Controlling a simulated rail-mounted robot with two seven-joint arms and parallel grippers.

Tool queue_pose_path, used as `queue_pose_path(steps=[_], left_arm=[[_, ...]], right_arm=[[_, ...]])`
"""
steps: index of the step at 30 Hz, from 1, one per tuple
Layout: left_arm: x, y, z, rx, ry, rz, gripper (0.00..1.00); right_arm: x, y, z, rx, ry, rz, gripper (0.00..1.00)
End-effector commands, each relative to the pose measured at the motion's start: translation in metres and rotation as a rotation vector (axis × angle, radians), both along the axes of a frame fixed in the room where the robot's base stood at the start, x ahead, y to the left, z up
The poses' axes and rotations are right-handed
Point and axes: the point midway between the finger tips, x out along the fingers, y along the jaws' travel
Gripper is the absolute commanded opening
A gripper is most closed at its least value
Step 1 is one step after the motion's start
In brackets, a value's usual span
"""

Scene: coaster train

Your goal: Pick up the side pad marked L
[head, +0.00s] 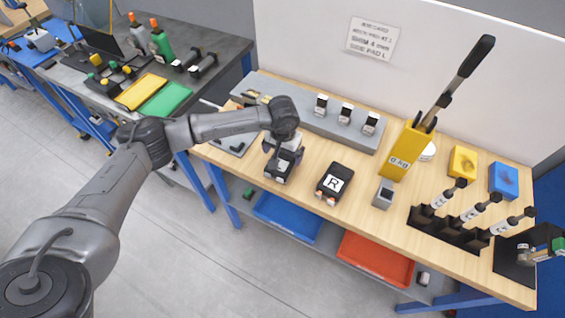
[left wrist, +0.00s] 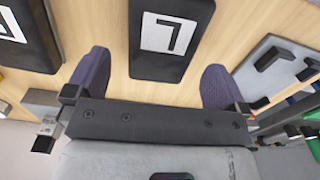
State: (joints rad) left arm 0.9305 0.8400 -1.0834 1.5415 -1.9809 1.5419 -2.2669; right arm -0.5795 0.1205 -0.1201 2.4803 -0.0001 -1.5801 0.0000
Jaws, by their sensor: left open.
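The side pad marked L (left wrist: 170,38) is a black block with a white label, lying on the wooden bench. My left gripper (left wrist: 156,72) is open, with one purple-grey finger on each side of this pad and visible space between. In the head view the left gripper (head: 284,146) is over the pad, mostly hiding it; the pad's dark body (head: 278,172) shows below. I cannot tell the gripper's exact height above it. The side pad marked R (head: 333,183) lies to the right and also shows at the left wrist view's upper left (left wrist: 25,38). My right gripper is not in view.
A grey rail with small blocks (head: 322,104) lies behind the pads. A yellow 0 KG holder (head: 405,152) with a black handle stands to the right, past a small grey box (head: 383,194). Blue (head: 288,217) and red (head: 375,257) trays sit on the shelf below.

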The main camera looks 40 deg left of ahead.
Motion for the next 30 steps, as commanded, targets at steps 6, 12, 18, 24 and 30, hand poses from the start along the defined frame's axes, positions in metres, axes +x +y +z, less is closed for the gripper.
queue_pose_path(steps=[6,12,18,24,30], left_arm=[[0.0,0.002,-0.015,-0.001,0.003,0.002,1.0],[0.001,0.004,-0.041,-0.003,0.002,0.001,1.0],[0.002,0.004,-0.051,-0.002,-0.001,0.001,1.0],[0.002,0.004,-0.051,-0.002,-0.001,0.001,0.93],[0.002,0.004,-0.051,-0.002,-0.001,0.001,0.74]], right_arm=[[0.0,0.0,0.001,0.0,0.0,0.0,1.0],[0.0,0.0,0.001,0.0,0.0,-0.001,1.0],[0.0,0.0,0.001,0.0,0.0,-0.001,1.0],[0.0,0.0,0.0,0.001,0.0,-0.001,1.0],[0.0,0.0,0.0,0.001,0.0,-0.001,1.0]])
